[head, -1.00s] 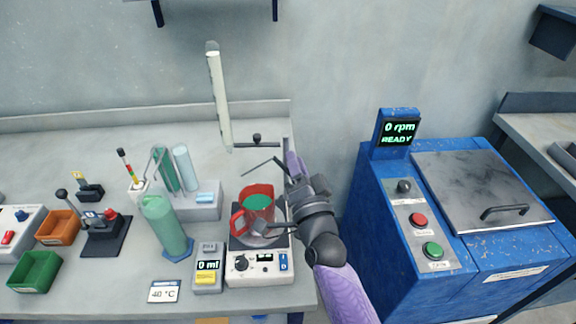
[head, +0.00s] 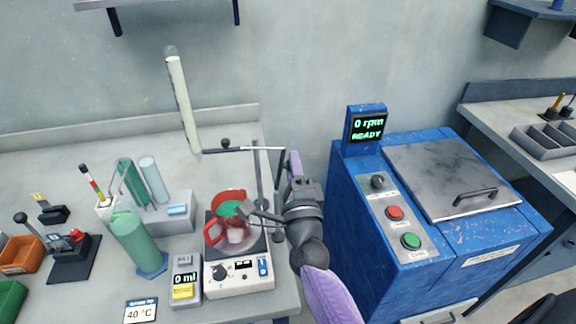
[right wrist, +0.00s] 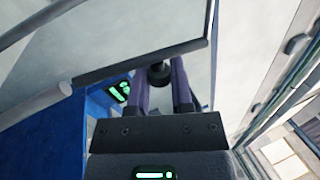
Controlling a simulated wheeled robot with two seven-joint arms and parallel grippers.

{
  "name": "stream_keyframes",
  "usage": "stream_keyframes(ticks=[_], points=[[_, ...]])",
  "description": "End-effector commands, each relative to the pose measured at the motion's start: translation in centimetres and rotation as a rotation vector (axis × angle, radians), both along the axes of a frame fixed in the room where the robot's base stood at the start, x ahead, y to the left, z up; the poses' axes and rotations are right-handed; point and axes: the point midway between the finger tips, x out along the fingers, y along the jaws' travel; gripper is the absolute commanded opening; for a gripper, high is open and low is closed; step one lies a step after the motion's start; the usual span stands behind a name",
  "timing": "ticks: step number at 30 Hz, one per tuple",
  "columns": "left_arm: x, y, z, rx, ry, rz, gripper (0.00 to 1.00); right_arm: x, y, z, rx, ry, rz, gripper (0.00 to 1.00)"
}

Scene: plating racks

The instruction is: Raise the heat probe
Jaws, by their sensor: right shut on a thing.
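The red beaker (head: 211,232) with green liquid stands on the hotplate (head: 240,283). Thin grey rods (head: 258,172) rise behind its right side. A thin arm (head: 262,149) at their top, seemingly the heat probe's, runs right to my right gripper (head: 293,160). My right gripper points away from me, its purple fingers beyond the hotplate. In the right wrist view its fingers (right wrist: 161,85) close around a dark knob (right wrist: 160,72) below a dark bar (right wrist: 140,62). The probe's tip cannot be made out. My left gripper is not in view.
A blue machine (head: 350,215) with a "0 rpm READY" screen stands close on the right. A green bottle (head: 138,243), a tube rack (head: 180,215) and a "0 ml" dispenser (head: 186,283) stand left of the hotplate. A pale tube (head: 183,105) rises behind.

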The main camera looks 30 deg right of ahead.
Motion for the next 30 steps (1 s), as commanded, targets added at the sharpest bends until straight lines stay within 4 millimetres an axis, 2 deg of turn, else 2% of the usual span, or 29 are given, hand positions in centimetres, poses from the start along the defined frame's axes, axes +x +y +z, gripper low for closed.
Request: stream_keyframes(ticks=[20,21,25,30], points=[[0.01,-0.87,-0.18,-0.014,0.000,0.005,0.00,-0.10,-0.27,-0.34,0.053,-0.011,0.000,0.00],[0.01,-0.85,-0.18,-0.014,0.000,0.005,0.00,-0.10,-0.27,-0.34,0.053,-0.011,0.000,0.34],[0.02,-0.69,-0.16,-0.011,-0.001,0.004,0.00,-0.09,-0.27,-0.31,0.052,-0.012,0.001,0.61],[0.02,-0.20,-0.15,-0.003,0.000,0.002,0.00,-0.08,-0.27,-0.26,0.052,-0.012,0.001,0.63]])
